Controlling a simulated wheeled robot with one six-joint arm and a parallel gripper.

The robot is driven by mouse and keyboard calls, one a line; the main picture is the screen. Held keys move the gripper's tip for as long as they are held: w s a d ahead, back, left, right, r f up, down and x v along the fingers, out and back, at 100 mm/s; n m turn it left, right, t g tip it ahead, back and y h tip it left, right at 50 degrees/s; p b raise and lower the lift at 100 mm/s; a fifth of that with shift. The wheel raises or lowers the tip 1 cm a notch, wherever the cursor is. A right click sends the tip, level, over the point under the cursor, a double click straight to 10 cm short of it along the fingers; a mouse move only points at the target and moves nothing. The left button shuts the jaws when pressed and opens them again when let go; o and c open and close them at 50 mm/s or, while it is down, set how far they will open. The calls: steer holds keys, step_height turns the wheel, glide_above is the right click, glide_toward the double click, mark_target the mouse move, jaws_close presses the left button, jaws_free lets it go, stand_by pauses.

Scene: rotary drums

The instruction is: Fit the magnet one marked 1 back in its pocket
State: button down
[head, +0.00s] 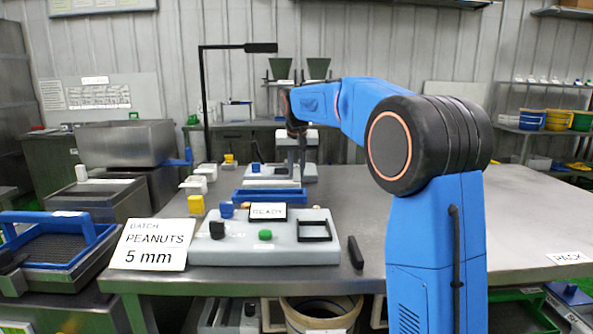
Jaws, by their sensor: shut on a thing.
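My gripper (299,146) is far off and small, at the end of my blue arm, pointing down over the grey-white bench machine (311,172) at the back of the table. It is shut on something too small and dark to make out. I cannot tell whether that is the magnet marked 1, and I see no number on anything there. I cannot pick out the magnet's pocket. I cannot tell whether my gripper touches the machine.
A blue tray (243,196) lies before the machine. Nearer is a grey console (282,257) with a READY sign (268,211) and green button. Yellow and white blocks stand left, beside the PEANUTS 5 mm sign (155,245).

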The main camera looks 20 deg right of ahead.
steer(key=c, duration=2)
jaws_free()
steer(key=shift+f, duration=0.1)
steer(key=o, duration=0.4)
steer(key=shift+o, duration=0.2)
